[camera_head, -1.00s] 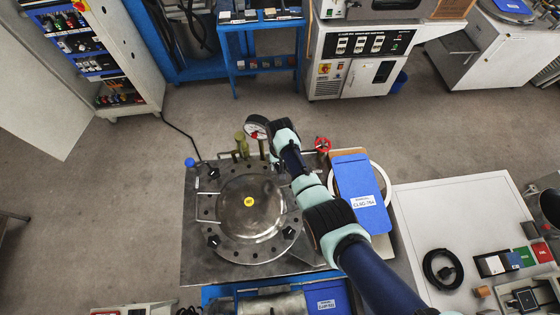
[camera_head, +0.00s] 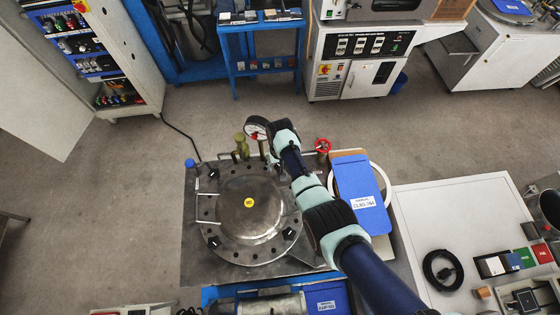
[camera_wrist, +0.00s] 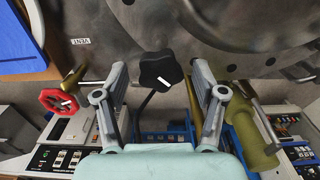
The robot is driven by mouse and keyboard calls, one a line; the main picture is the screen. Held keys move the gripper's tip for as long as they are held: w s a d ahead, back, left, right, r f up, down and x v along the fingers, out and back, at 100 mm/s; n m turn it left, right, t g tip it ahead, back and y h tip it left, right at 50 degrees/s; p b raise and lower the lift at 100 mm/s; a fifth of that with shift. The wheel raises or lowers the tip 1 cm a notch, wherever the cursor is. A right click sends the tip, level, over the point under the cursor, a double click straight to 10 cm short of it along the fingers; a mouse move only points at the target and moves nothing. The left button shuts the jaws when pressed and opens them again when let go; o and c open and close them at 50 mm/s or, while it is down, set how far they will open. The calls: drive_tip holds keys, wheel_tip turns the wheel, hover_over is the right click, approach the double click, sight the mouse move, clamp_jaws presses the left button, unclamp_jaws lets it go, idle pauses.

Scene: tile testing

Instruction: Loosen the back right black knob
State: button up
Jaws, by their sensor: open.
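The back right black knob (camera_wrist: 160,70) is lobed, with a white mark on its face. In the wrist view it sits between the two fingers of my gripper (camera_wrist: 159,77), near the fingertips. The fingers are open, with a gap on both sides of the knob. In the head view my gripper and wrist cover this knob at the back right of the round steel lid (camera_head: 235,225). Other black knobs show at the back left (camera_head: 213,173), front left (camera_head: 214,242) and front right (camera_head: 289,234).
A pressure gauge (camera_head: 255,128) and olive-brass valves (camera_head: 241,147) stand behind the lid, close to my gripper. A red handwheel (camera_head: 323,145) is to its right. The steel plate's left side (camera_head: 192,240) is clear.

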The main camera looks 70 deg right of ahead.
wheel_tip(320, 180, up, 12)
idle(0.4)
idle(0.4)
